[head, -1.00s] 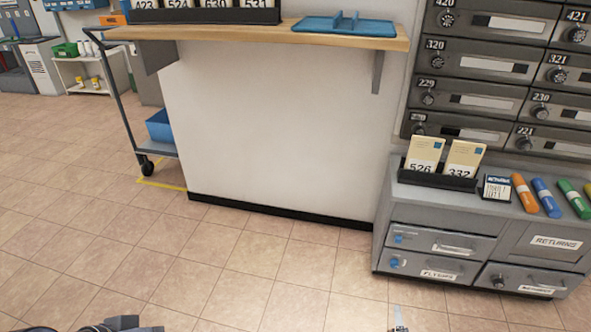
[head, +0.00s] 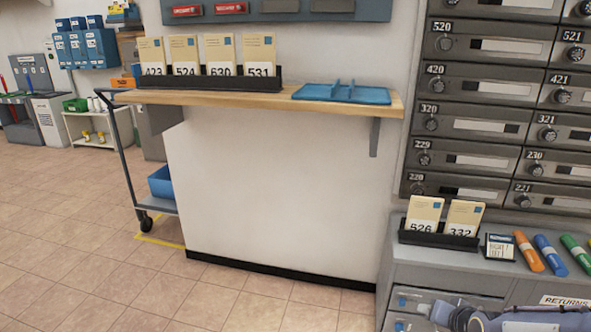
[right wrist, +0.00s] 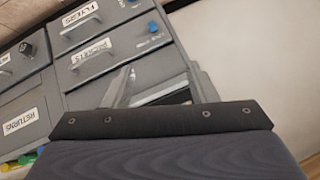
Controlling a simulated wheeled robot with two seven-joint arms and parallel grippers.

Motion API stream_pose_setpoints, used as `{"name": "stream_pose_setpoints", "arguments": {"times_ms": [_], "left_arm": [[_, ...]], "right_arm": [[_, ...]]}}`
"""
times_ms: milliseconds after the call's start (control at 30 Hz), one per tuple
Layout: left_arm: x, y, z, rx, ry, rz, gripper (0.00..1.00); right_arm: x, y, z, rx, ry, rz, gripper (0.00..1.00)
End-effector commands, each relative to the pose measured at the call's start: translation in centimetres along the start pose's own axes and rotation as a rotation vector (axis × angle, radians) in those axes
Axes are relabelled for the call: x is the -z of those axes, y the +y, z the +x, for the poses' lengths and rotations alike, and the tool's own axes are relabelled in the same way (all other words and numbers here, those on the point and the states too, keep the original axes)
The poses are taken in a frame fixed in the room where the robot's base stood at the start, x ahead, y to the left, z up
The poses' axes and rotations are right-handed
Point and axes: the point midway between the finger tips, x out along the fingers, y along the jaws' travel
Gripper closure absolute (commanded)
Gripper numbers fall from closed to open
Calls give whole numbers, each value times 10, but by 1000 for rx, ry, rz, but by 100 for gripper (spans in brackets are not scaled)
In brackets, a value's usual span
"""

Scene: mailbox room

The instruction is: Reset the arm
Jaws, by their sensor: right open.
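My right gripper (right wrist: 160,88) shows in the right wrist view with its two fingers apart and nothing between them. Behind the fingers are the grey drawer fronts of the low cabinet. In the head view my right arm (head: 530,318) comes in at the bottom right, in front of the cabinet's drawers, and covers part of them. My left gripper is not in view.
The grey cabinet (head: 400,262) carries envelopes 526 and 332 (head: 463,217) in a black holder, a small card box and several markers (head: 528,251). A wooden shelf (head: 200,97) holds more envelopes and a blue tray (head: 340,93).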

Motion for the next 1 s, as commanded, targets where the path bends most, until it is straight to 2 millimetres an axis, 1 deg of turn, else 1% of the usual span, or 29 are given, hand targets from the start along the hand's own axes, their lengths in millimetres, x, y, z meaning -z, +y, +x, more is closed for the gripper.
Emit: {"name": "stream_pose_setpoints", "arguments": {"times_ms": [33,133,167,200,300,400,500,600,767,800,833,1000], "left_arm": [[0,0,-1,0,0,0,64],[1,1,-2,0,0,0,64],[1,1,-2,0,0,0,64],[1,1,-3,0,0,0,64],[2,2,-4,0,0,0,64],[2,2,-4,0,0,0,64],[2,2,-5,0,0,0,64],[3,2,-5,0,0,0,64],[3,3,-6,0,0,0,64],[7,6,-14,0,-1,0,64],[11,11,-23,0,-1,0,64],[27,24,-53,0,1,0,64]], "right_arm": [[3,-12,-31,-10,-14,-26,48],[-10,-27,-83,-22,-71,-58,48],[-16,-32,-98,-21,-89,-68,48],[-24,-38,-118,-17,-113,-77,48],[-50,-49,-159,6,-172,-99,48],[-74,-57,-189,39,-220,-116,48],[-96,-64,-213,74,-260,-133,48],[-117,-69,-232,112,-295,-150,48],[-148,-76,-258,178,-346,-181,48],[-147,-79,-267,186,-356,-185,48],[-138,-83,-274,182,-358,-183,48],[-115,-95,-298,179,-357,-182,48]]}}
